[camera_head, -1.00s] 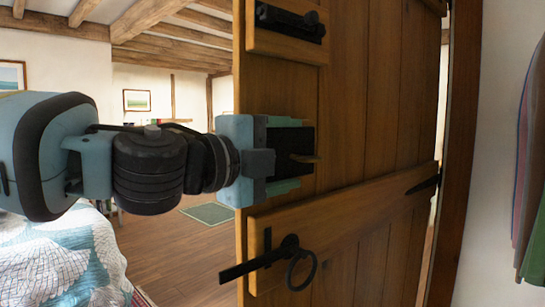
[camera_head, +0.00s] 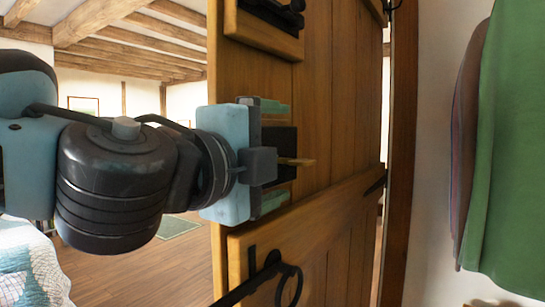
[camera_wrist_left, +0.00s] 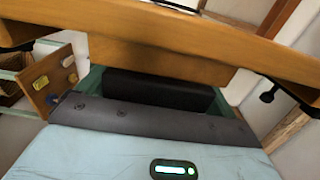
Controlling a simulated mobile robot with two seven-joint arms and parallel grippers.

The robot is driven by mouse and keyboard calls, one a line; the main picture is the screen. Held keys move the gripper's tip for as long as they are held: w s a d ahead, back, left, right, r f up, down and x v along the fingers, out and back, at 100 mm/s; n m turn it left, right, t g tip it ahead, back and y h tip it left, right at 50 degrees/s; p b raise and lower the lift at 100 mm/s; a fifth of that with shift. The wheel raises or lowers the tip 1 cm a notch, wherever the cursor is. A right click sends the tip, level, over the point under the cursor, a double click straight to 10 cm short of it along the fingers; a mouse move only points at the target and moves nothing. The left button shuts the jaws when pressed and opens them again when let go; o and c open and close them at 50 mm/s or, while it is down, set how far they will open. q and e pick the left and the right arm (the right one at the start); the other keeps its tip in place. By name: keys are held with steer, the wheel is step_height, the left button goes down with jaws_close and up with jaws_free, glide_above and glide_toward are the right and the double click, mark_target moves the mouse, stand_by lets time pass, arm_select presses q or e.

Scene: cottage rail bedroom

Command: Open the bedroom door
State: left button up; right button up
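The wooden plank door (camera_head: 340,130) stands ajar, with a room showing past its left edge. It also shows in the left wrist view (camera_wrist_left: 160,57). A black ring handle (camera_head: 289,284) and latch bar (camera_head: 240,292) sit low on its near face. My left gripper (camera_head: 272,158) is beside the door face, above the ring handle. Its teal fingers are spread apart above and below a dark block (camera_head: 280,150); I cannot tell whether they touch the door. My right gripper is not in view.
The door frame (camera_head: 400,150) stands right of the door. Hanging clothes (camera_head: 515,150) fill the far right. A bed (camera_head: 30,262) is at lower left. Wooden floor (camera_head: 150,270) lies open between bed and door, with a green rug (camera_head: 178,228) farther back.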

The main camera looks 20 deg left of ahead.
arm_select(q)
steer(key=shift+o, duration=0.6)
steer(key=shift+f, duration=0.2)
steer(key=s+a, duration=0.1)
steer(key=s, duration=0.6)
steer(key=shift+s+a, duration=0.15)
steer(key=shift+s, duration=0.2)
